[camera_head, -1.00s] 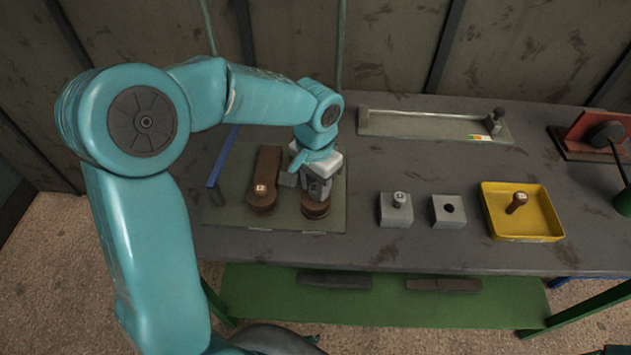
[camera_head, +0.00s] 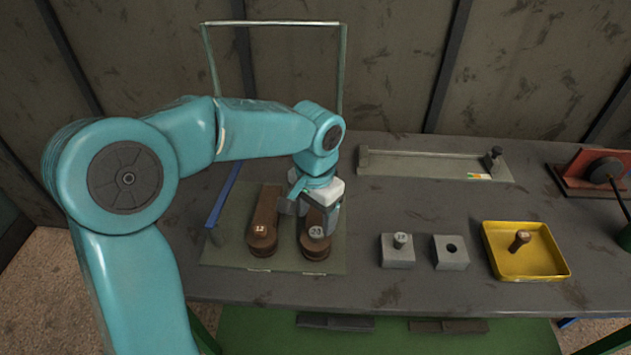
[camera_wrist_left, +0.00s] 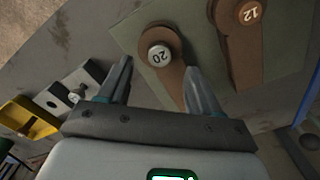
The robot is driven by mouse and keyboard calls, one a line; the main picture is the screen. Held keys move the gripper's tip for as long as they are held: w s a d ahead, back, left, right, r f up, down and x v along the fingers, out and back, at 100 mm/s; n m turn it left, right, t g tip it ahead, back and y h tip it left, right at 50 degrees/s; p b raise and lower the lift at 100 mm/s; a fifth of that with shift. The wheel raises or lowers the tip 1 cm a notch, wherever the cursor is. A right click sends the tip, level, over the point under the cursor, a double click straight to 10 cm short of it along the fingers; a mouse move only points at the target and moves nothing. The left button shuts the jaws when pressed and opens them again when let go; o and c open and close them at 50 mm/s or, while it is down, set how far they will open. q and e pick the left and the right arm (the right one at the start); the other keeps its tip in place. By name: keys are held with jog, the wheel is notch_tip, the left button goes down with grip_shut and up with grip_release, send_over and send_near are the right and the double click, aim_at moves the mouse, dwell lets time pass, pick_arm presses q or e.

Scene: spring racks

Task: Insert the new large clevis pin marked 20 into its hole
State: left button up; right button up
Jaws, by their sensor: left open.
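The large clevis pin marked 20 (camera_head: 316,232) shows its pale round head at the near end of the right brown link (camera_head: 314,252). In the left wrist view the head (camera_wrist_left: 158,56) sits within the link's round end, upright as far as I can tell; its shaft is hidden. My left gripper (camera_head: 310,213) is open above this link. In the left wrist view its fingertips (camera_wrist_left: 158,70) stand apart on either side of the pin head, with gaps visible. A second brown link (camera_head: 262,240), marked 12, lies to the left. My right gripper is out of view.
To the right stand a grey block (camera_head: 397,256) holding a small pin and a grey block with an open hole (camera_head: 451,256). A yellow tray (camera_head: 500,268) holds a brown pin. A long fixture (camera_head: 425,168) lies behind. A red stand (camera_head: 590,168) is at far right.

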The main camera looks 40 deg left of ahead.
aim_at(315, 232)
pick_arm(q)
notch_tip(315, 232, up, 12)
jog(key=shift+p, duration=0.45)
dwell(0.4)
